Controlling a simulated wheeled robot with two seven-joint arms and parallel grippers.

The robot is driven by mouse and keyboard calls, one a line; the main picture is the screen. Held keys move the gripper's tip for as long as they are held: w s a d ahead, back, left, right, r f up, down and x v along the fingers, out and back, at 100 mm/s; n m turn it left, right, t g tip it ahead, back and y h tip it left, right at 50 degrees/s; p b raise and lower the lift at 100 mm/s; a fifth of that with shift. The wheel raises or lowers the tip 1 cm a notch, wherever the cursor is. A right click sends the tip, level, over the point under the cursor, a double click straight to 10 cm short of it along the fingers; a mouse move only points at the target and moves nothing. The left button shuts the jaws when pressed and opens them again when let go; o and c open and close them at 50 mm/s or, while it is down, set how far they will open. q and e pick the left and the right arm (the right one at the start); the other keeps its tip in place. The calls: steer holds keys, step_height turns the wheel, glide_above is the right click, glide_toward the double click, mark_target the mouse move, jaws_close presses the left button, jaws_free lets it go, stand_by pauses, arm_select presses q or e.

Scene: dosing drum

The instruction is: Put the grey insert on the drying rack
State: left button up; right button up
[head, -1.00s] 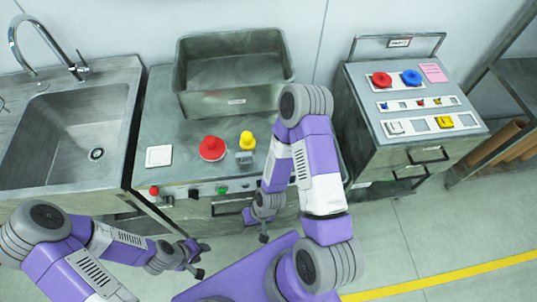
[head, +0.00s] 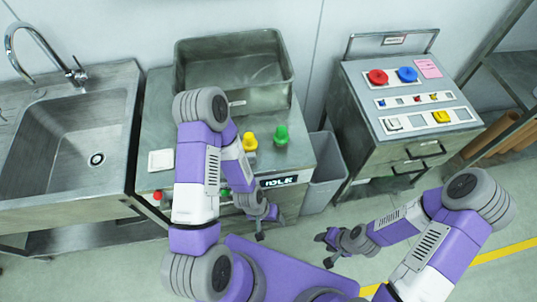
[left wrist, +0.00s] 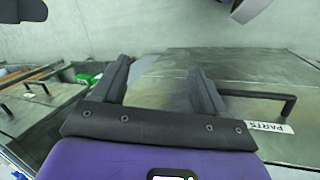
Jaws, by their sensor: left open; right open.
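My left gripper (head: 261,234) hangs open and empty in front of the steel dosing bench. It also shows in the left wrist view (left wrist: 160,85), fingers apart with nothing between them, near a drawer front labelled PARTS (left wrist: 268,127). My right gripper (head: 324,244) is open over the floor to the right, apart from everything. I cannot pick out the grey insert with certainty. A pale block (head: 393,124) sits in a front slot of the right cabinet's sloped top, but I cannot tell whether it is the insert. I cannot identify a drying rack.
A yellow knob (head: 250,142) and green knob (head: 281,135) stand on the bench; my left arm hides part of its top. A deep steel tub (head: 232,103) stands behind. A grey bin (head: 325,178) stands between bench and cabinet (head: 357,110). A sink (head: 70,125) is left; shelving (head: 502,90) right.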

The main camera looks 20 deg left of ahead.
arm_select(q)
steer(key=o, duration=0.3)
steer(key=w+a+r+y+p, duration=0.1)
steer(key=w+a+r+p, duration=0.1)
steer(key=r+p, duration=0.2)
steer(key=w+a+r+p, duration=0.2)
steer(key=a+r+p, duration=0.1)
steer(key=r, duration=0.4)
steer(key=w+a+r+n+y+p, duration=0.1)
steer(key=w+a+r+p, duration=0.1)
steer(key=r+p, duration=0.3)
steer(key=shift+a+r+g+y, duration=0.25)
steer(key=shift+a+g+y, duration=0.05)
steer(key=shift+a, duration=0.25)
steer(key=w+a+r+n+y, duration=0.1)
steer(key=w+a+r+n, duration=0.1)
steer(key=w+a+r, duration=0.45)
steer(key=shift+s+d+f, duration=0.15)
steer(key=shift+d+f, duration=0.2)
steer(key=shift+f, duration=0.55)
steer(key=shift+s+d+f, duration=0.1)
steer(key=shift+d+f, duration=0.2)
steer(key=shift+f, duration=0.65)
steer(key=shift+s+d+f, duration=0.15)
steer(key=shift+d+f, duration=0.2)
steer(key=shift+f, duration=0.55)
